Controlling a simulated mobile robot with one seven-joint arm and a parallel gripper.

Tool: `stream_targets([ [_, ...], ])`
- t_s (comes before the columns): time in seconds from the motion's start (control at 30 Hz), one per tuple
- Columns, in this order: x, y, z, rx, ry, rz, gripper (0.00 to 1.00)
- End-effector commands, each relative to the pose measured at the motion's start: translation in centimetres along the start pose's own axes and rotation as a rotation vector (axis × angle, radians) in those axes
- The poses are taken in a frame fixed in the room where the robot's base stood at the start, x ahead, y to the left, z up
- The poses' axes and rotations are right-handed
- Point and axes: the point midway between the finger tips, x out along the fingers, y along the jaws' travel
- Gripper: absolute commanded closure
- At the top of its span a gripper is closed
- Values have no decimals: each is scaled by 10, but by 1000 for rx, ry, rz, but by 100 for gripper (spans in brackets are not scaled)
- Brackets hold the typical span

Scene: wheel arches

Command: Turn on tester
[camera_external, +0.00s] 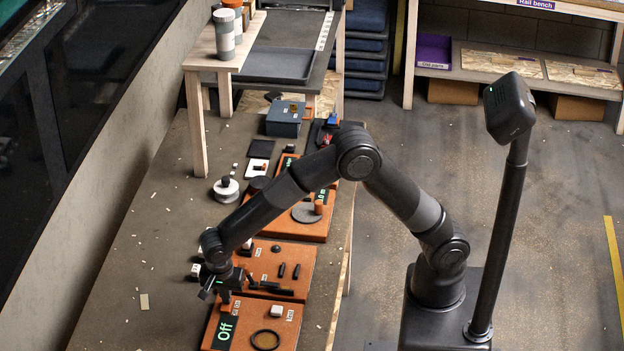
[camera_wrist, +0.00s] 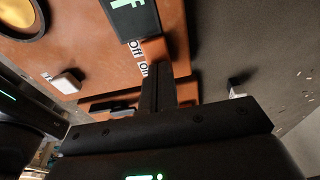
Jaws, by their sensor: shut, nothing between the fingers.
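The tester is an orange panel (camera_external: 248,330) at the near end of the bench, with a dark display (camera_external: 225,331) reading "Off" in green. Part of the display (camera_wrist: 130,15) shows in the wrist view. An orange switch piece (camera_wrist: 154,49) sits below the display, beside printed "off" and "on" labels. My gripper (camera_external: 222,292) is at the panel's upper left edge, pointing down. In the wrist view my gripper (camera_wrist: 156,70) is shut and empty, its fingertips close to the switch. I cannot tell whether they touch it. The fingers hide part of the switch area.
The tester also carries a white button (camera_external: 276,311) and a black-rimmed round disc (camera_external: 265,340). Another orange panel (camera_external: 275,262) with black parts lies just behind, under my arm. The grey bench top (camera_external: 130,270) left of the panels is mostly clear, with small scraps.

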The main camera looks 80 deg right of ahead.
Motion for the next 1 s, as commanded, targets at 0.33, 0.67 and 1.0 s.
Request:
stream_targets([
  [0.33, -1, 0, 2, 1, 0, 0, 100],
  [0.67, -41, 0, 6, 0, -1, -4, 100],
  [1.0, -115, 0, 11, 1, -1, -2, 100],
])
